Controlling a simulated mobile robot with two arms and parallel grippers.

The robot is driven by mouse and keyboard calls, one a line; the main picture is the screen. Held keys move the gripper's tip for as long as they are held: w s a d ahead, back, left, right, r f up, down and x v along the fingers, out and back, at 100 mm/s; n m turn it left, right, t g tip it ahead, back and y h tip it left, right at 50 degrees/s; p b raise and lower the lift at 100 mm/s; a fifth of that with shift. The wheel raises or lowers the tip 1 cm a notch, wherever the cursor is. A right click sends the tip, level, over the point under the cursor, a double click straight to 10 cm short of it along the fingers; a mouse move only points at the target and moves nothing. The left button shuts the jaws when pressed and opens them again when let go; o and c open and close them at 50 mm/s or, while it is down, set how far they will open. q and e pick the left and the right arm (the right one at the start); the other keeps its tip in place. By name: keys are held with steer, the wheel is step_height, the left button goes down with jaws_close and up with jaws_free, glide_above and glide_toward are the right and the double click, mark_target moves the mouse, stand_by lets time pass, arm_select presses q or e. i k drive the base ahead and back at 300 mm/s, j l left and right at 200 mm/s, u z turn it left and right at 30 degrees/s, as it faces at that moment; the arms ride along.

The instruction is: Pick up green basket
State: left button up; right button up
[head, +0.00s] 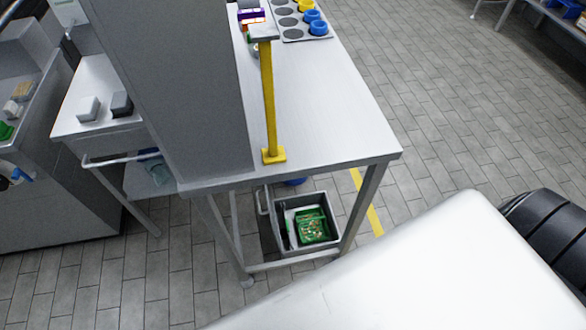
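A green object (313,225) with small pale or gold specks lies inside a grey bin (277,211) under the metal table. It is the clearest green thing in view, but I cannot tell whether it is a basket. A smaller green item (5,131) sits at the far left edge on a grey unit. Neither of my grippers is in view. A large white part of my own body covers the lower right.
A metal table (340,130) stands above the bin, with a yellow post (268,100), a tall grey panel (175,80) and a tray with round wells (292,32) holding blue and yellow pieces. The table legs flank the bin. Tiled floor (455,90) to the right is clear.

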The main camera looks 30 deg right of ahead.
mark_target(310, 222)
steer(key=i+j+z, duration=0.15)
steer(key=j+z, duration=0.25)
steer(key=i+j+z, duration=0.15)
steer(key=j+z, duration=1.05)
